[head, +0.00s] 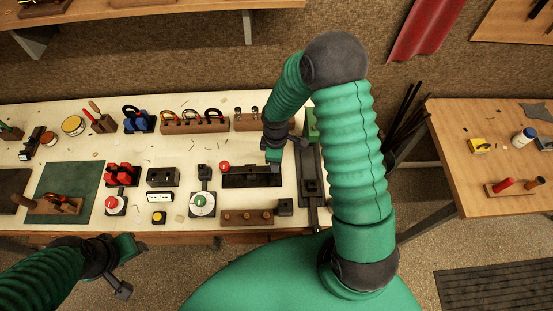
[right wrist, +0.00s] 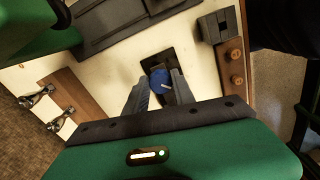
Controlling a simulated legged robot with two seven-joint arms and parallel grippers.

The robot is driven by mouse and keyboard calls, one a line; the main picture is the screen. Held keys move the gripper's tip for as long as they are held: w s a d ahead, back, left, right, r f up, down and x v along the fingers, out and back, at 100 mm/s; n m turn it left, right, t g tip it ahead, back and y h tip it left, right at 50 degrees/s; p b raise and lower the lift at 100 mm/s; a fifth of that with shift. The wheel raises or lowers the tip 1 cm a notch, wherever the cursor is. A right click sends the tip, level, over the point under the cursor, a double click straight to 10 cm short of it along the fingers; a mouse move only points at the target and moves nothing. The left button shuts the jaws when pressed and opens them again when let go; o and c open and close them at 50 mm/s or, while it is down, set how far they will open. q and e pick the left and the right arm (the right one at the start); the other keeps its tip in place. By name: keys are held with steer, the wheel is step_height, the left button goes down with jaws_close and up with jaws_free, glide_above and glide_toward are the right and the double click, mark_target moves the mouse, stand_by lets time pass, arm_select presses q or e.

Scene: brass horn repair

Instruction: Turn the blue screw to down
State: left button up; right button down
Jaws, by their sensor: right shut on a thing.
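The blue screw (right wrist: 159,79) shows in the right wrist view as a round blue head with a small pale mark, set on a dark plate (right wrist: 153,60). My right gripper (right wrist: 160,85) has one finger on each side of the screw head and is shut on it. In the head view my right gripper (head: 274,165) points down at the dark block on the bench, and it hides the screw there. My left gripper (head: 128,250) is off the bench's front edge at lower left, away from the screw; its jaws are not clear.
The pale bench (head: 235,120) holds a red knob (head: 224,166), a green button on a round dial (head: 199,201), a yellow button (head: 159,217) and a wooden strip (head: 247,217) close by. Racks of tools stand behind. A second table (head: 475,190) is at the right.

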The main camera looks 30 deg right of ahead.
steer(key=n, duration=0.2)
steer(key=n+p, duration=0.2)
steer(key=n, duration=0.1)
steer(key=shift+w+r+n, duration=0.15)
steer(key=shift+w+n, duration=0.1)
steer(key=shift+n, duration=0.05)
steer(key=shift+n+p, duration=0.75)
steer(key=shift+n, duration=0.75)
steer(key=shift+s+a+f, duration=0.1)
steer(key=shift+f, duration=0.1)
steer(key=c, duration=1.1)
jaws_free()
steer(key=shift+o, duration=0.2)
